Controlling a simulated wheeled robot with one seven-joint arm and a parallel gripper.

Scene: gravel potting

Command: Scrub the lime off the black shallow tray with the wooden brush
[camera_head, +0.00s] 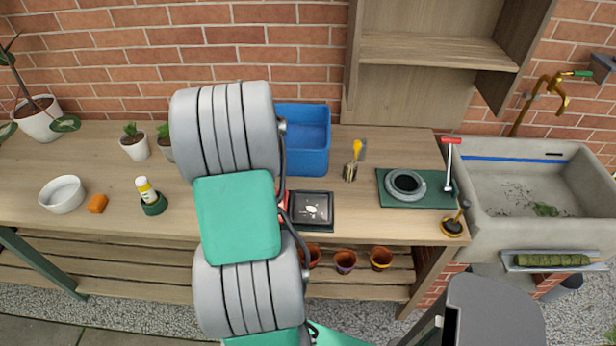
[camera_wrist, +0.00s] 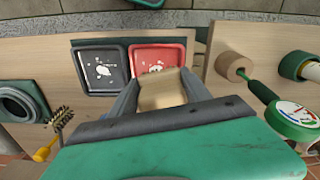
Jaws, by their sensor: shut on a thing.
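The black shallow tray (camera_head: 312,208) lies on the bench right of my arm, with a white lime patch on its floor. In the wrist view the black tray (camera_wrist: 84,75) is at the left, with white patches. My gripper (camera_wrist: 160,80) is shut on the wooden brush (camera_wrist: 162,91), a pale wooden block between the two fingers. The brush overlaps the lower part of a red tray (camera_wrist: 188,50), beside the black one. I cannot tell whether it touches anything; its bristles are hidden. In the head view my arm hides the gripper and brush.
A blue bin (camera_head: 305,140) stands behind the trays. A green mat with a round ring (camera_head: 405,185) and a red-handled tool (camera_head: 450,160) are to the right, before the sink (camera_head: 520,190).

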